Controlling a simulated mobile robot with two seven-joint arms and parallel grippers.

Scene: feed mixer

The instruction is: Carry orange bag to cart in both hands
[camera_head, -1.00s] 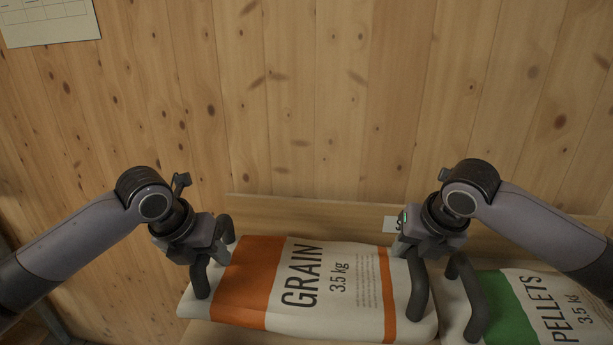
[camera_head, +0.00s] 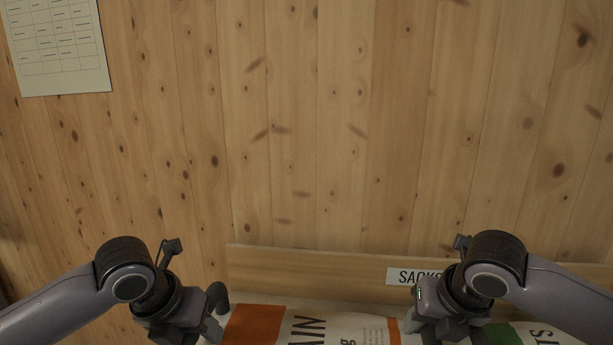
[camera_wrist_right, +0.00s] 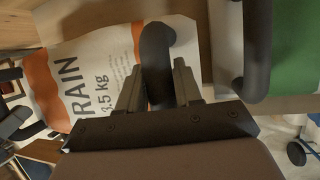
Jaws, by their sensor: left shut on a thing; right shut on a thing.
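The orange bag (camera_head: 255,322), a white sack with orange bands and the word GRAIN, lies at the bottom edge of the head view, mostly cut off. In the right wrist view its printed front (camera_wrist_right: 85,75) shows. My left gripper (camera_head: 205,328) is shut on the bag's dark left handle (camera_head: 217,296). My right gripper (camera_head: 435,325) is shut on the dark right handle (camera_wrist_right: 157,60), which passes between its fingers in the right wrist view. The cart cannot be made out for certain.
A green-banded pellets sack (camera_head: 505,335) lies close to the right of the bag; its dark handle (camera_wrist_right: 256,50) is near my right gripper. A wooden board (camera_head: 320,268) with a SACKS label (camera_head: 412,277) runs behind. A plank wall (camera_head: 330,120) with a paper chart (camera_head: 58,45) stands beyond.

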